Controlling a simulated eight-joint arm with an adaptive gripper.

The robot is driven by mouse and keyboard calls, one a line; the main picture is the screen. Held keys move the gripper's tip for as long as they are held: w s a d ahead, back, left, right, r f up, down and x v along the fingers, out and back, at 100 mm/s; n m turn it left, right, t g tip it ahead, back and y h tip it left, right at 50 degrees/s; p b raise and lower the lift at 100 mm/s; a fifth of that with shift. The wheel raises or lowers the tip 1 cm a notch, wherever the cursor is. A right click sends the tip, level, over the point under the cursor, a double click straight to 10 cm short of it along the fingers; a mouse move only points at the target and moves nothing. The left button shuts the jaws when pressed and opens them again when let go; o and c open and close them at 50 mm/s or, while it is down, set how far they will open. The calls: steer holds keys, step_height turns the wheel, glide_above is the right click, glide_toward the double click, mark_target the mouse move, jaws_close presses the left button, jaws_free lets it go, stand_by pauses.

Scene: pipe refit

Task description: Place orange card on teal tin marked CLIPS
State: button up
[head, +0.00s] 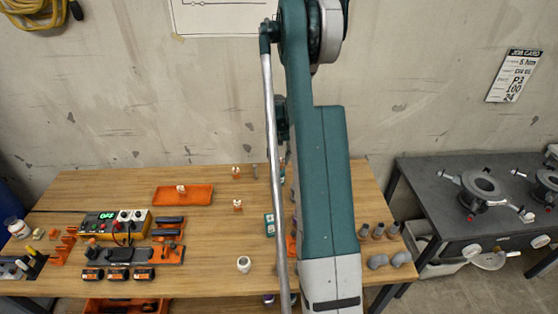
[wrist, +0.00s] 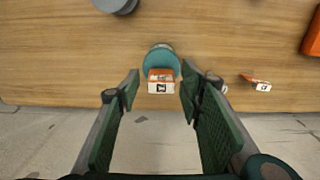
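In the wrist view, a round teal tin (wrist: 161,57) stands on the wooden table near its edge. I cannot read its marking. An orange card with a white, black-marked face (wrist: 160,86) overlaps the near side of the tin; I cannot tell for sure whether it rests on the tin. My gripper (wrist: 160,77) is open, with one finger on each side of the card and a visible gap to both. In the head view, my arm covers this part of the table, and the gripper, tin and card cannot be made out.
A second small orange-and-white piece (wrist: 257,83) lies right of the fingers. An orange tray (head: 183,195), small orange-based pieces (head: 238,205), a white cup (head: 244,264) and a power unit (head: 114,223) stand left of my arm. Grey cylinders (head: 378,231) stand to the right.

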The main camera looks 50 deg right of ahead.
mark_target(277, 159)
steer(key=shift+r, duration=0.1)
step_height(277, 159, up, 12)
stand_by(0.8)
stand_by(0.6)
steer(key=shift+w+a+r, duration=0.1)
steer(key=s+a+r+n+t, duration=0.1)
steer(key=a+r, duration=0.5)
steer(key=a, duration=0.4)
steer(key=s+a+r+n+t+h, duration=0.1)
steer(key=a+r+n, duration=0.1)
steer(key=a+r, duration=0.55)
steer(key=a+r+n+t, duration=0.1)
steer(key=a+r, duration=0.4)
steer(key=a, duration=0.7)
steer(key=s+a+r+n+t, duration=0.1)
steer(key=s+a+r, duration=0.1)
steer(key=s+a, duration=0.35)
steer(key=s+a+r+n+t, duration=0.1)
steer(key=s+a, duration=0.2)
steer(key=a, duration=0.6)
steer(key=s+a+f+n+t+y, duration=0.1)
steer(key=s+a+f+n+t, duration=0.1)
steer(key=s+a, duration=1.1)
steer(key=shift+f+n, duration=0.15)
steer(key=shift+n, duration=0.35)
